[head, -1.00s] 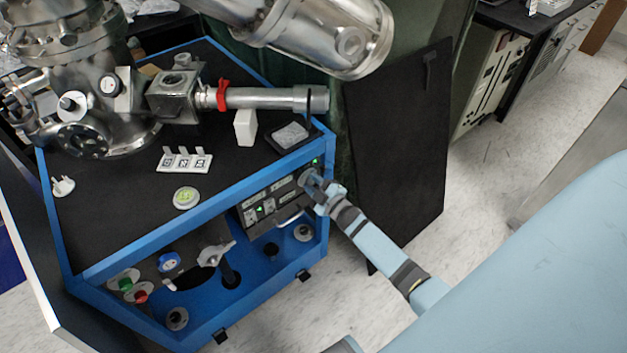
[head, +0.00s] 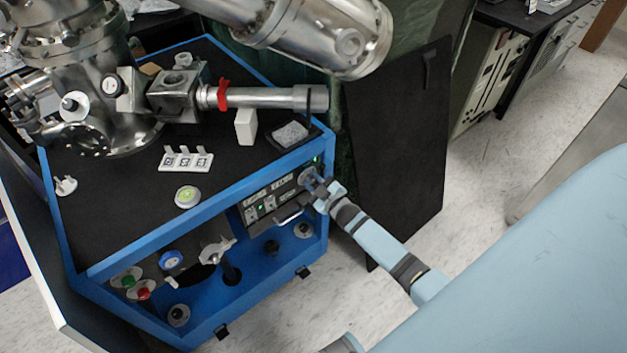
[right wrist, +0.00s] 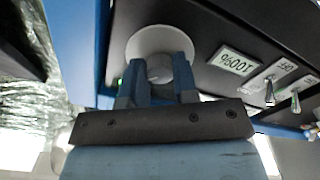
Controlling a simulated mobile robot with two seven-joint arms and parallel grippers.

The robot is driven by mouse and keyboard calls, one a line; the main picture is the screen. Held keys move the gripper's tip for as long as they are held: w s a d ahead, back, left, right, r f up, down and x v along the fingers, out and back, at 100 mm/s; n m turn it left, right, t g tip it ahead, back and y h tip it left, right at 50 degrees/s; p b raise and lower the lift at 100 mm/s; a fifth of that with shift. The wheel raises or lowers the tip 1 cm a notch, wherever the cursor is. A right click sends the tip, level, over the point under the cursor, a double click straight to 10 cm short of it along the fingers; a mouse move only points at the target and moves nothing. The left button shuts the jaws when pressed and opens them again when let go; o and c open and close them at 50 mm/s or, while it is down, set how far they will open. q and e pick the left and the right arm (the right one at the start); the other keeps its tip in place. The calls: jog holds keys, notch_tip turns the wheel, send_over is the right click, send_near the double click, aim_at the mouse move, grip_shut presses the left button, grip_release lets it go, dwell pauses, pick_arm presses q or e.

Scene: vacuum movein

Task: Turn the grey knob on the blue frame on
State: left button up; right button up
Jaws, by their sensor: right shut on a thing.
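The grey knob (right wrist: 160,70) sits on a round pale plate (right wrist: 155,36) at the end of the dark panel on the blue frame (head: 200,222). My right gripper (right wrist: 160,78) is shut on this knob, with one blue-grey finger on each side of it. In the head view my right gripper (head: 315,184) reaches the panel's right end from the lower right and hides most of the knob. The knob's turn angle is hard to tell. My left gripper is not in view.
A small green light (head: 317,160) glows above the knob. The panel (head: 275,198) has switches and a handle. A grey lever knob (head: 215,250), a blue knob (head: 171,259), and green (head: 128,281) and red (head: 143,293) buttons are farther left. A black board (head: 398,140) stands right.

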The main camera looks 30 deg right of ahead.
jog(key=o, duration=0.9)
jog(key=shift+o, duration=0.2)
pick_arm(q)
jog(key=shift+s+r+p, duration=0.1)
jog(key=shift+p, duration=0.5)
pick_arm(e)
jog(key=s+d, duration=0.1)
jog(key=s, duration=1.2)
jog(key=shift+s, duration=0.35)
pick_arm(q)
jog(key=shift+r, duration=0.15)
